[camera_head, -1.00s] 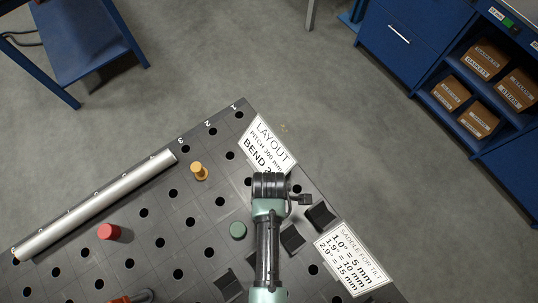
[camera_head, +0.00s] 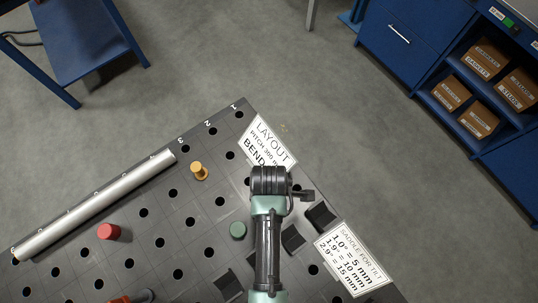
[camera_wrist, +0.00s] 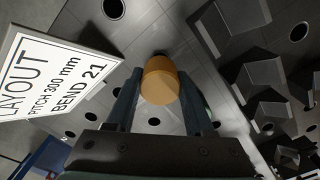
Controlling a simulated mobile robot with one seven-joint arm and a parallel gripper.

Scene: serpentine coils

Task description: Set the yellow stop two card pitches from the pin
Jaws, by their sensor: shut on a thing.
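The yellow stop (camera_wrist: 161,82), a short round cylinder, is between the two fingers of my gripper (camera_wrist: 160,90) in the wrist view. The fingers are shut on it. Its lower end is hidden, so I cannot tell whether it touches the plate. In the head view my wrist hides it, near the layout sign. A brass-yellow pin (camera_head: 199,171) with a wider base stands upright on the dark holed plate (camera_head: 215,180), left of my wrist and apart from it.
A silver tube (camera_head: 95,206) lies along the plate's left edge. A red cylinder (camera_head: 109,232) and a green disc (camera_head: 237,230) stand on the plate. Dark saddle blocks (camera_head: 293,238) lie right of my arm. A layout sign (camera_wrist: 50,85) and a saddle sign (camera_head: 350,262) edge the plate.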

